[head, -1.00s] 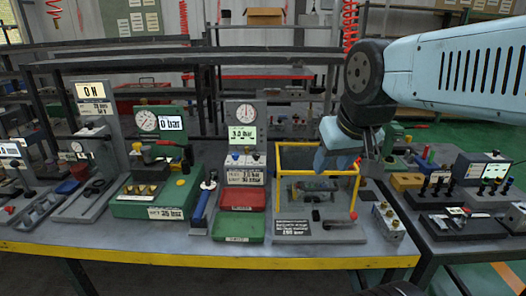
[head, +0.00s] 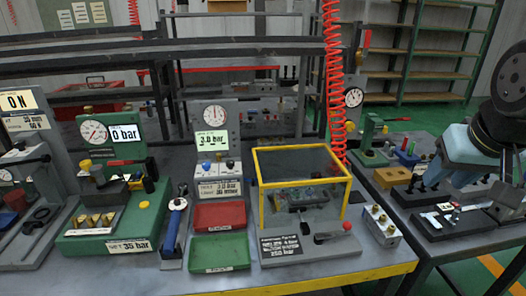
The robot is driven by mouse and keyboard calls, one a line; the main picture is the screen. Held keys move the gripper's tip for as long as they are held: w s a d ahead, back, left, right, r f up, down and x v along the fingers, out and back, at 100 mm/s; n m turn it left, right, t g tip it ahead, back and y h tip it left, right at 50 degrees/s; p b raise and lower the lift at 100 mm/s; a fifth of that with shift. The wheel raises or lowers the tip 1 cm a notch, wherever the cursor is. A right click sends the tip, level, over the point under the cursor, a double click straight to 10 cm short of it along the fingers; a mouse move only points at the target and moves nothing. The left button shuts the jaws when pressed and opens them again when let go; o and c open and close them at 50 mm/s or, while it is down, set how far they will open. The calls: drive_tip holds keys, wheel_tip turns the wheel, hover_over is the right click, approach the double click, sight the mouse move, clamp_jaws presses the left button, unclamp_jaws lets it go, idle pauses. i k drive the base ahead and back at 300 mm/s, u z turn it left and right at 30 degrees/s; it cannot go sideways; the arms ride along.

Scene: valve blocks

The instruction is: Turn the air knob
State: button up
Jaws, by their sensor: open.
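A grey test stand (head: 214,135) in the middle carries a round dial and a green display reading 3.0 bar. I cannot read which is the air knob. My gripper (head: 508,205) is at the right edge, over the right-hand bench and far from these knobs. Its jaws are partly cut off by the frame edge, and nothing shows held between them.
Red (head: 219,215) and green (head: 220,252) trays lie in front. A green press (head: 110,210) stands left. A red coiled hose (head: 333,80) hangs behind.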

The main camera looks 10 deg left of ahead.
sight(229, 163)
drive_tip(key=z, duration=0.05)
drive_tip(key=k, duration=1.05)
drive_tip(key=u, duration=1.2)
drive_tip(key=i, duration=1.7)
